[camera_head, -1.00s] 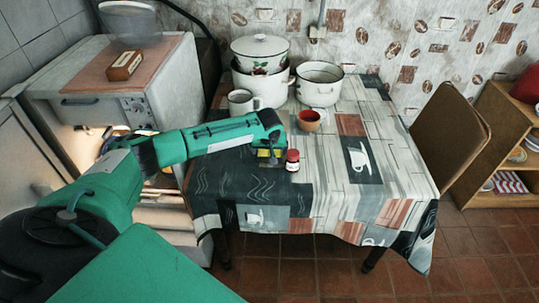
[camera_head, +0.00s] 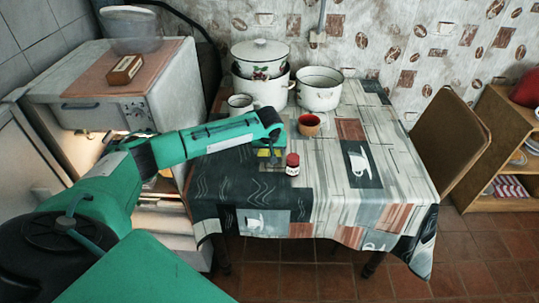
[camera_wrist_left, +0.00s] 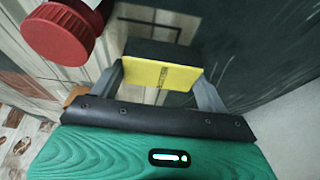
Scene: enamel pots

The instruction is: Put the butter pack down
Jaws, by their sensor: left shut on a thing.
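The butter pack is a small yellow block (camera_wrist_left: 160,76) between the two fingers of my left gripper (camera_wrist_left: 160,82) in the left wrist view. The gripper is shut on it. In the head view the left gripper (camera_head: 269,156) points down at the near left part of the table, and a little yellow of the pack (camera_head: 264,153) shows under the wrist. The pack is low over the dark patterned cloth. I cannot tell whether it touches the cloth. My right gripper is not in view.
A small jar with a red lid (camera_head: 292,164) stands just right of the gripper; its lid (camera_wrist_left: 62,32) fills the wrist view's upper left. A red cup (camera_head: 309,125), a white mug (camera_head: 240,104) and white pots (camera_head: 320,94) stand behind. The table's right part (camera_head: 390,165) is clear.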

